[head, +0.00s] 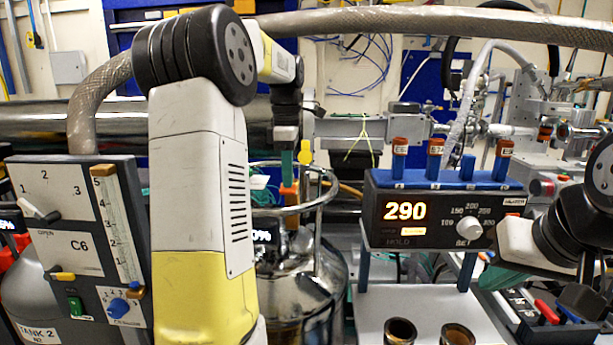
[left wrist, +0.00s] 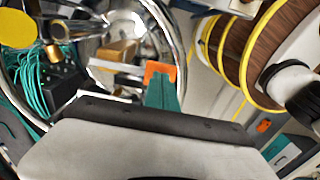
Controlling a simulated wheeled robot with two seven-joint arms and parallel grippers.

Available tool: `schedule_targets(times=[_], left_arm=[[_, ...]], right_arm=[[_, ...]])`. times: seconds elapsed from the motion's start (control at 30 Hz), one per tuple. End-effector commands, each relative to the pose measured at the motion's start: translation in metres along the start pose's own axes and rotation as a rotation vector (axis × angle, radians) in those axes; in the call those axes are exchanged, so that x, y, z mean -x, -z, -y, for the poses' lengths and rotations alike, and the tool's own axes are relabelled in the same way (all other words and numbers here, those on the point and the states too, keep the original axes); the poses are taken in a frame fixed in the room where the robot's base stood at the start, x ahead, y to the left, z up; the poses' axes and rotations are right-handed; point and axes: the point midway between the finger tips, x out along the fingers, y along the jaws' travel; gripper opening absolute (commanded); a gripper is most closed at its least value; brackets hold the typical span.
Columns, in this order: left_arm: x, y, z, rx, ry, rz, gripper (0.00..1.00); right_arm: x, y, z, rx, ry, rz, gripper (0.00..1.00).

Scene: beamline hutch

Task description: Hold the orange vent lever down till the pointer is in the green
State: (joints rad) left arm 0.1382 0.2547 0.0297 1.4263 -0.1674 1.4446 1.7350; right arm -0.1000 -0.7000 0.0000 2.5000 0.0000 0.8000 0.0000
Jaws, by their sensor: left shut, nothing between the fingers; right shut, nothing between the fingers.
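My left gripper's teal fingers (head: 287,166) point down, shut and with nothing between them, above the steel vessel behind my arm. An orange part (head: 290,192), which looks like the vent lever, lies right at the fingertips. In the left wrist view, the teal fingers (left wrist: 163,92) reach the orange part (left wrist: 159,70); whether they press on it I cannot tell. My left arm hides much of the vessel's surroundings. I cannot make out a pointer or green zone. My right gripper (head: 502,277) is at the right, its teal fingers shut and partly hidden, away from the lever.
The steel vessel (head: 300,300) has a ring rail (head: 320,215) around its top. A controller reading 290 (head: 405,212) stands right of it. The C6 panel (head: 73,250) is at the left. Two dark cups (head: 400,330) stand at the front. A thick hose (head: 420,20) crosses above.

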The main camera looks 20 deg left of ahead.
Motion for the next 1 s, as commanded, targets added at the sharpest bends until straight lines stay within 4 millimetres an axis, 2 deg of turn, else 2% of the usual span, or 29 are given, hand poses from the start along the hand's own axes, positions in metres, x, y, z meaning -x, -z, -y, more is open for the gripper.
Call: schedule_targets(times=[0.3,0.5,1.0], left_arm=[[-0.001,0.0,0.0,0.0,0.001,0.0,0.0],[-0.016,0.0,0.003,-0.001,0.002,-0.002,0.0],[-0.016,0.0,0.003,0.0,0.002,-0.001,0.0]], right_arm=[[0.0,0.0,0.0,0.0,0.0,0.0,0.0],[0.0,0.0,0.0,0.0,0.0,0.0,0.0],[0.0,0.0,0.0,0.0,0.0,0.0,0.0]])
